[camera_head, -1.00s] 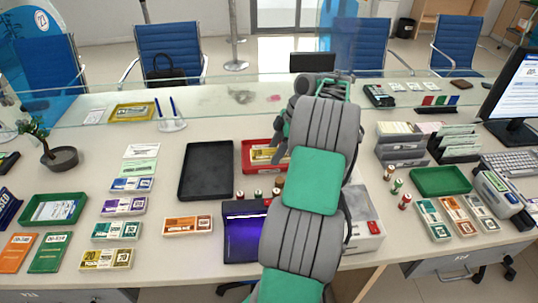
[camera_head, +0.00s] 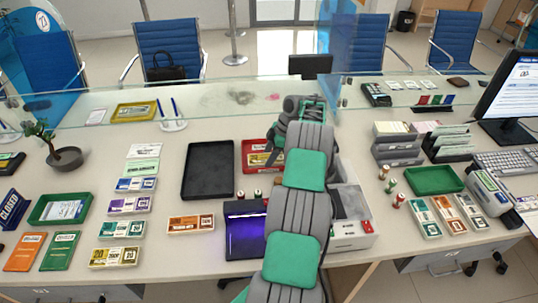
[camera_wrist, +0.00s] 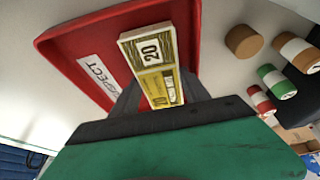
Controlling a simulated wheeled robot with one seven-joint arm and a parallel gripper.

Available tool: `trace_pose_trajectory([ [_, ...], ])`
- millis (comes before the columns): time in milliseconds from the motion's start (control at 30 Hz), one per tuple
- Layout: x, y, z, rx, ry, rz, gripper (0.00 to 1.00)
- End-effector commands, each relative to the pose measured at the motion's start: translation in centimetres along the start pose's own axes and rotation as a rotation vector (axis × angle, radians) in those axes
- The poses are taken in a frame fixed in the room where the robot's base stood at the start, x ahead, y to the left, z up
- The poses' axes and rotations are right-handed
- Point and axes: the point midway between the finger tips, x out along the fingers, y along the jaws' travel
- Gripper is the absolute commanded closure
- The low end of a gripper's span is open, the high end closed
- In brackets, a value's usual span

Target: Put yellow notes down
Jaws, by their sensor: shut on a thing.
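A bundle of yellow notes (camera_wrist: 157,70) marked 20 is between the fingers of my gripper (camera_wrist: 160,95) in the wrist view. My gripper is shut on it, and its near end is partly hidden by the gripper. The bundle is over or in a red tray (camera_wrist: 75,47) that has a white label ending in "SPECT". I cannot tell whether the bundle touches the tray floor. In the head view the notes (camera_head: 257,159) show at the red tray (camera_head: 247,146), partly hidden by my arm. Another yellow bundle (camera_head: 116,257) lies at the counter's front left.
A black tray (camera_head: 208,170) stands just left of the red tray. A purple-lit device (camera_head: 246,232) is in front. Coin rolls (camera_wrist: 277,82) stand beside the red tray. A glass screen runs behind. Orange notes (camera_head: 190,223) lie left of the device.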

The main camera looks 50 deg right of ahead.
Motion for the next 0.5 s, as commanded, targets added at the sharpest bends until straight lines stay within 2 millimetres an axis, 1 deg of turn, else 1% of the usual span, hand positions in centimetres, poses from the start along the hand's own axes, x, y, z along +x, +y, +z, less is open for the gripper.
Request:
trace_pose_trajectory([
  [133,-0.03,0.00,0.00,0.000,0.000,0.000,0.96],
  [233,0.33,-0.02,0.15,0.000,0.000,0.000,0.96],
  [267,0.33,-0.03,0.15,0.001,0.000,-0.001,0.45],
  [367,0.21,-0.04,0.10,0.001,0.000,-0.001,0.37],
  [500,0.20,-0.04,0.09,0.001,0.000,-0.001,0.37],
])
